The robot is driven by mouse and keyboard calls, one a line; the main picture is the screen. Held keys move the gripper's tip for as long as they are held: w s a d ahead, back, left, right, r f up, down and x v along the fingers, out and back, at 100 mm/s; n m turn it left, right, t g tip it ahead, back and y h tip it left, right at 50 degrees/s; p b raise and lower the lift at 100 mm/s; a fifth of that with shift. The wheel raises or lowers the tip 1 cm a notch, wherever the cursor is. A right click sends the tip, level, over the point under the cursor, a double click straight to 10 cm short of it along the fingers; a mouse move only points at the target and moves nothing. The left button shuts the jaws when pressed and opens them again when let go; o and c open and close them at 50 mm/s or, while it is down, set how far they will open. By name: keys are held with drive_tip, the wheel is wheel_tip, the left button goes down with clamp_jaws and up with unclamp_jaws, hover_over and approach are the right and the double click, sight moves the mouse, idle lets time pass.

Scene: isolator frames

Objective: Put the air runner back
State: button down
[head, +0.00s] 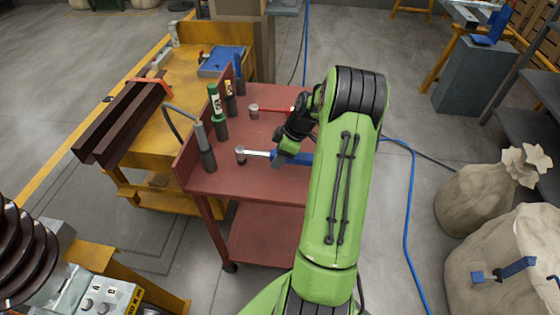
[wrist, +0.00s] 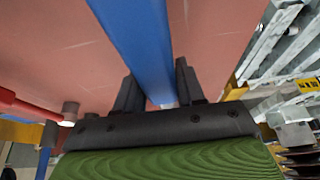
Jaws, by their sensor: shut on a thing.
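A tool with a blue handle (head: 295,158) and a silver head (head: 257,153) lies across the red cart top, its head to the left; I take it to be the air runner. My gripper (head: 281,157) is over its handle, partly hidden by my wrist. In the wrist view, the blue handle (wrist: 140,35) runs between the two dark fingers of my gripper (wrist: 160,88), which are shut on it. I cannot tell whether the tool touches the cart top. A similar tool with a red handle (head: 276,111) lies farther back.
The red cart (head: 262,185) carries several upright holders along its left edge, including a grey one with a curved hose (head: 206,150) and one with a green bottle (head: 215,105). A yellow bench (head: 165,130) stands left. A blue hose (head: 408,220) lies on the floor right.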

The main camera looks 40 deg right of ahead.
drive_tip(key=shift+f, duration=0.55)
drive_tip(key=shift+f, duration=0.2)
drive_tip(key=c, duration=0.7)
unclamp_jaws()
